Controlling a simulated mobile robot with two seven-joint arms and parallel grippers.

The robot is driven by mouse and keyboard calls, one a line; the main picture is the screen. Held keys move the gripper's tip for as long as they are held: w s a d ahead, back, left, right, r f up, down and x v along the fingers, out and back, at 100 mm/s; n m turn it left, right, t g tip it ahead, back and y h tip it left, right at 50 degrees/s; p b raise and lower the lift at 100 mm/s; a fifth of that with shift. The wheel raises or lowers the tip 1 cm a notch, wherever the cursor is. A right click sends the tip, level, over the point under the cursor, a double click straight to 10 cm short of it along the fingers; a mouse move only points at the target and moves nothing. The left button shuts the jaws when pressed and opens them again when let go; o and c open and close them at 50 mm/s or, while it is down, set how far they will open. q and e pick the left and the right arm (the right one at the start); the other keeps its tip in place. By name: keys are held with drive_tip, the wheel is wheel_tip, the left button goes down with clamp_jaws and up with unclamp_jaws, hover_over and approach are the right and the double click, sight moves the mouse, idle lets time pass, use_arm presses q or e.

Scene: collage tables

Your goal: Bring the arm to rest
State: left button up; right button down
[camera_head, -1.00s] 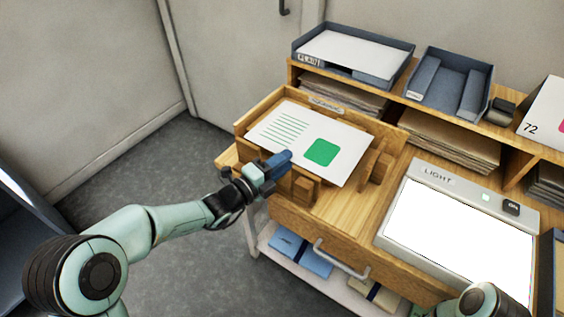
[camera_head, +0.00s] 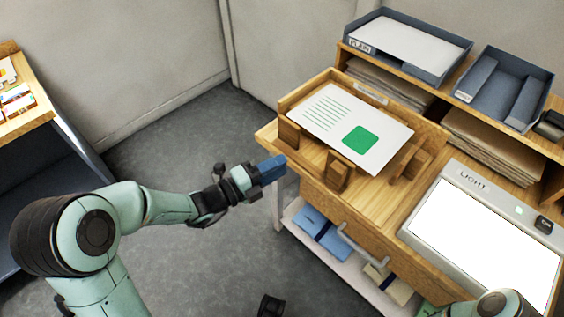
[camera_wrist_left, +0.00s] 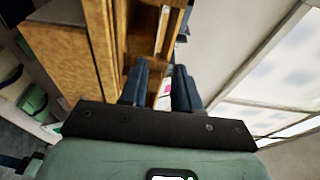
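My left gripper (camera_head: 272,169) has blue fingers and is off the front left corner of the wooden desk, apart from the card. In the left wrist view its two fingers (camera_wrist_left: 161,88) stand apart with nothing between them, so it is open and empty. A white card (camera_head: 350,128) with green lines and a green square lies on a wooden holder (camera_head: 337,172) on the desk. My right gripper is not in view; only a part of my right arm shows at the bottom right.
A light panel (camera_head: 485,235) is set in the desk at the right. A tray labelled PLAIN (camera_head: 410,45) and an empty blue tray (camera_head: 505,85) stand on the shelf behind. Another table (camera_head: 25,122) is at the far left. Grey floor lies open between.

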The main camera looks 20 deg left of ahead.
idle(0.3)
